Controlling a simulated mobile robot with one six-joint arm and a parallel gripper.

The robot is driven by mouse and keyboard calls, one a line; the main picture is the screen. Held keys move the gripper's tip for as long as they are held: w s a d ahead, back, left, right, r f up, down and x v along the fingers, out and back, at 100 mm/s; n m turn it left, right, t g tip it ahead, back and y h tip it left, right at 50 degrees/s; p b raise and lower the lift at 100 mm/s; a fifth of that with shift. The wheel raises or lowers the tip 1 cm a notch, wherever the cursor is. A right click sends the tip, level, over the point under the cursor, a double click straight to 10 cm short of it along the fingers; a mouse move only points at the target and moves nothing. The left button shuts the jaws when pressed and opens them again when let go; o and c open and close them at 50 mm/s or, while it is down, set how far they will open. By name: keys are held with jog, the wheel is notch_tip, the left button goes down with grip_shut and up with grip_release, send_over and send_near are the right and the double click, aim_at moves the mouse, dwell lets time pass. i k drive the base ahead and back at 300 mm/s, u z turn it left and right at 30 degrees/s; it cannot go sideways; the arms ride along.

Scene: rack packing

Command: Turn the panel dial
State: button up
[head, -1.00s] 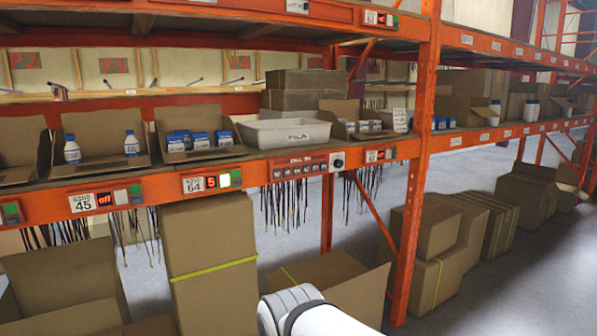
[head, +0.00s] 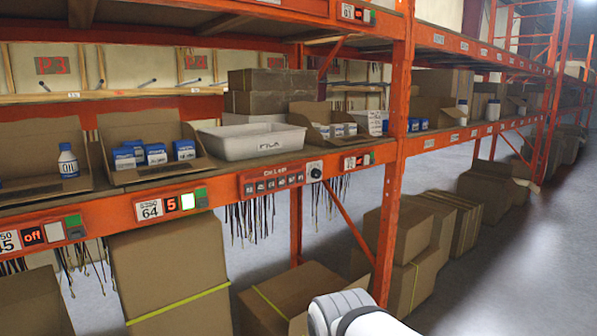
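The panel (head: 272,182) is a dark red strip with several small labelled boxes, set on the orange shelf beam below the white tray. The dial (head: 315,172) is a small dark round knob on a pale plate at the panel's right end. The marking on it is too small to read. A white link of my arm (head: 372,318) shows at the bottom edge, well below the dial and apart from it. My gripper is not in view.
A white tray (head: 222,146) stands on the shelf above the panel. Boxes of blue-white packs (head: 184,149) and a bottle (head: 68,160) stand left. An orange upright (head: 391,180) rises right of the dial. Large cartons (head: 172,262) stand below. Grey aisle floor (head: 480,270) is clear at right.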

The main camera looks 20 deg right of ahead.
aim_at(316, 173)
jog(key=z, duration=0.35)
jog(key=i, duration=1.2)
jog(key=u, duration=0.45)
